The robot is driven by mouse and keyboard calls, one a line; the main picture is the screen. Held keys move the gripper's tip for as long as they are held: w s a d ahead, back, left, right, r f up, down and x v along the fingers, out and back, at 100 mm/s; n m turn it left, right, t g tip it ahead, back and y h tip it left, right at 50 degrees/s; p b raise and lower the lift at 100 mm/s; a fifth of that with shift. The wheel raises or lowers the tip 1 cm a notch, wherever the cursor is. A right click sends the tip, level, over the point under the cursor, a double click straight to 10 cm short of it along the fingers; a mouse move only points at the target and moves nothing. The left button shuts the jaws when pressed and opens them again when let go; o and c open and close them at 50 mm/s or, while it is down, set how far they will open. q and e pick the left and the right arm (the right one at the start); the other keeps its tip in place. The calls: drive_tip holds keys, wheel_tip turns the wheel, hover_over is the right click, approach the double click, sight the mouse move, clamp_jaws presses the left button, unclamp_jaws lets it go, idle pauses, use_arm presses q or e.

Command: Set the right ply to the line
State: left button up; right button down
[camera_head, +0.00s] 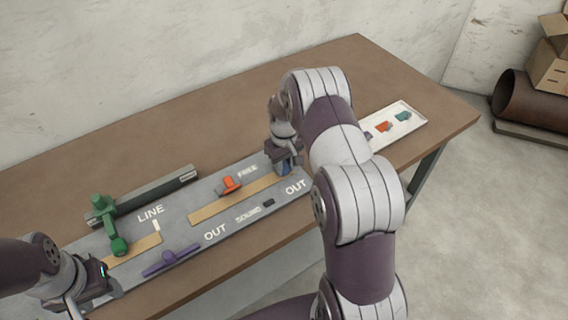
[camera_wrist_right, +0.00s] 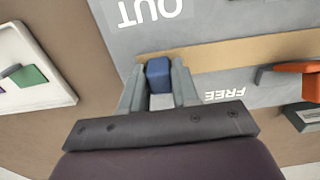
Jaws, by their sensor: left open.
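The right ply (camera_head: 215,212) is a tan strip on the grey board, running from the middle toward my right gripper. It also shows in the right wrist view (camera_wrist_right: 235,53). A blue block (camera_wrist_right: 158,74) sits at the strip's end, between the fingers of my right gripper (camera_wrist_right: 158,85), which look closed against its sides. In the head view this gripper (camera_head: 286,168) is partly hidden by its arm. The white line mark (camera_head: 156,226) is beside the word LINE, near the end of a shorter left tan strip (camera_head: 140,249). My left gripper (camera_head: 108,279) is open near the board's left end.
A green lever (camera_head: 118,244) stands over the left strip, before a dark bar (camera_head: 155,193). A purple handle (camera_head: 172,260) lies in front. An orange piece (camera_head: 229,186) sits near FREE. A white tray (camera_head: 415,122) holds small coloured parts at right.

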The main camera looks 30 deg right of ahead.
sight(258, 185)
drive_tip(key=a, duration=0.5)
drive_tip(key=a+p, duration=0.1)
drive_tip(key=a, duration=0.2)
drive_tip(key=shift+s+a, duration=0.1)
drive_tip(key=shift+s, duration=0.2)
drive_tip(key=c, duration=0.9)
unclamp_jaws()
drive_tip(key=shift+c, duration=0.2)
drive_tip(key=shift+a, duration=0.2)
wheel_tip(258, 185, up, 13)
drive_tip(key=shift+f+b, duration=0.1)
drive_tip(key=shift+b, duration=0.25)
